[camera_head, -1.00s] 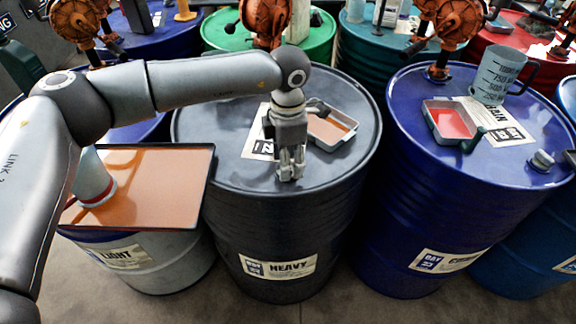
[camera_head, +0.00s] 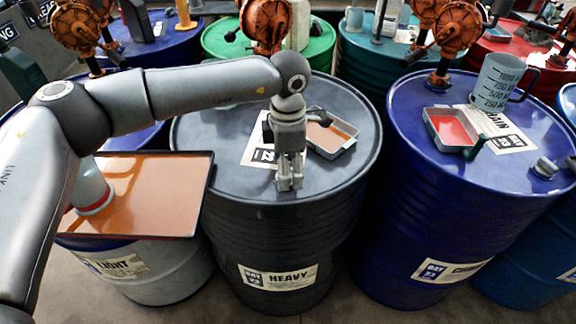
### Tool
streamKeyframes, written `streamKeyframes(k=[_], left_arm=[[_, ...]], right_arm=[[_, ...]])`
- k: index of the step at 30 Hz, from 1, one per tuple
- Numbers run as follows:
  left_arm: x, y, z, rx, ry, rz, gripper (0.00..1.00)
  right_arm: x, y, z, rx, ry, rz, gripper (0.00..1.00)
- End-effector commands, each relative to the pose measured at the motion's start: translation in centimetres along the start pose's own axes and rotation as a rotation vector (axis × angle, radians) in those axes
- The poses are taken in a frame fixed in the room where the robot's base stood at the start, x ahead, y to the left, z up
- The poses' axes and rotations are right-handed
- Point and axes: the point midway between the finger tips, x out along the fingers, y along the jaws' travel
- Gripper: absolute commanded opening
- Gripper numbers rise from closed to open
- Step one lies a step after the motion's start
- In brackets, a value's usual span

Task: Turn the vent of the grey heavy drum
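The grey heavy drum (camera_head: 285,240) stands in the middle, with a "HEAVY" label on its front. My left gripper (camera_head: 289,186) points down over the front part of its lid. Its fingertips are close together at lid height. The vent is not visible; it may be hidden behind or between the fingers, and I cannot tell whether they hold it. My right gripper is not in view.
A small tray with orange liquid (camera_head: 343,139) and a paper label (camera_head: 258,148) lie on the heavy lid. A large orange tray (camera_head: 208,190) sits left on the light drum. The blue drum (camera_head: 412,190) at right carries a red tray (camera_head: 428,128), a measuring jug (camera_head: 494,83) and a cap (camera_head: 544,168).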

Motion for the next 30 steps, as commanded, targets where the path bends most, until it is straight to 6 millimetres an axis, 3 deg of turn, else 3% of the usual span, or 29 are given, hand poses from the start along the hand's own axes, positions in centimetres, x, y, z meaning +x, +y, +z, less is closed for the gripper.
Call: streamKeyframes(k=[9,13,24,30], left_arm=[[0.0,0.0,0.0,-0.001,0.000,-0.001,0.68],[-1.0,0.0,0.0,-0.002,-0.001,0.000,0.68],[-8.5,0.0,0.1,-0.002,-0.002,0.001,0.68],[-11.2,0.1,0.0,-0.002,0.000,0.000,0.68]], right_arm=[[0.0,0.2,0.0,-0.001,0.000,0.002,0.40],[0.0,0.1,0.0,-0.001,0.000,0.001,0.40],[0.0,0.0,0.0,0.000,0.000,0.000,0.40],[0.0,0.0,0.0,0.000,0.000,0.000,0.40]])
